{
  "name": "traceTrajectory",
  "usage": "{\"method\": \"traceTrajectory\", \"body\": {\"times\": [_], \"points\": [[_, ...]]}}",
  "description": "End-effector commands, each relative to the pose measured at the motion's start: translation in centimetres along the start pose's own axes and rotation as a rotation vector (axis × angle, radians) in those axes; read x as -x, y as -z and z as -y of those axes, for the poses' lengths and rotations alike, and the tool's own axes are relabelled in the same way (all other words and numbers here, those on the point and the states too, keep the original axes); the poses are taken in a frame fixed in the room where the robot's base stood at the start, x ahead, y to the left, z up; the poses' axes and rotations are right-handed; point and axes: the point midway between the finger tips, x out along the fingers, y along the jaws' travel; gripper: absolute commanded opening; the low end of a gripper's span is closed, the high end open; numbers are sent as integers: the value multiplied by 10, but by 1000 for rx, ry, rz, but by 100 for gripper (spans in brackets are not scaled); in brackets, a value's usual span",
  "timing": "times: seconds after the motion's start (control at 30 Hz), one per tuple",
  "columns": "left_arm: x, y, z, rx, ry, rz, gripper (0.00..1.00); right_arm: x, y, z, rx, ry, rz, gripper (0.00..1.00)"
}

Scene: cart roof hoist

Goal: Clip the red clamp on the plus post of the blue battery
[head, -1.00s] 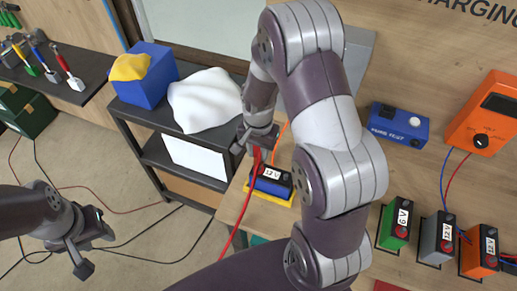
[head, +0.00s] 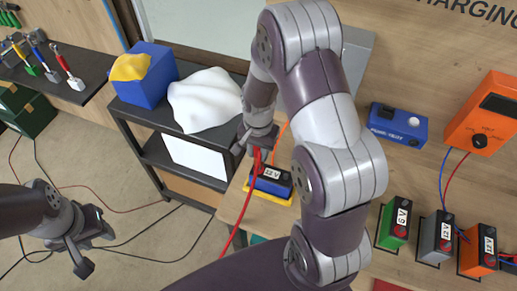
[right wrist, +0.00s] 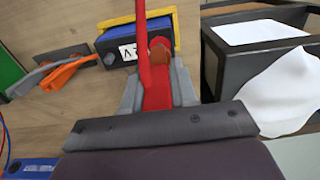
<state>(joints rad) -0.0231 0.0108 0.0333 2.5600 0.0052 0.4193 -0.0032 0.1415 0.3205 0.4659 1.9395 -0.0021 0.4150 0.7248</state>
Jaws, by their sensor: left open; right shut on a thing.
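The blue battery (head: 271,181) has a black top and a 12 V label, and sits in a yellow tray (head: 262,196) on the wooden bench. It also shows in the right wrist view (right wrist: 105,40). My right gripper (head: 254,142) is shut on the red clamp (right wrist: 157,92), just above the battery's left end. In the right wrist view the clamp's front is at the red and brown post (right wrist: 160,48), partly covering it. I cannot tell whether its jaws are around the post. A red cable (head: 242,208) runs down from the clamp. My left gripper (head: 79,255) is open and empty over the floor.
An orange clamp (right wrist: 66,74) lies by the battery. The black shelf (head: 150,125) stands to the left with a white cloth (head: 205,100) and a blue box (head: 146,85). Green (head: 396,222), grey (head: 437,235) and orange (head: 477,250) batteries stand at right, below the orange charger (head: 485,115).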

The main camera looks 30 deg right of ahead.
Motion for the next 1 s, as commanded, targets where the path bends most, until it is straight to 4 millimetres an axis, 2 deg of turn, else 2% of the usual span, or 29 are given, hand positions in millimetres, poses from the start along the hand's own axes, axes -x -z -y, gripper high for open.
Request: {"method": "traceTrajectory", "body": {"times": [1.0], "points": [[-15,-2,0,0,0,0,43,-23,0,0,0,0,0,0]]}}
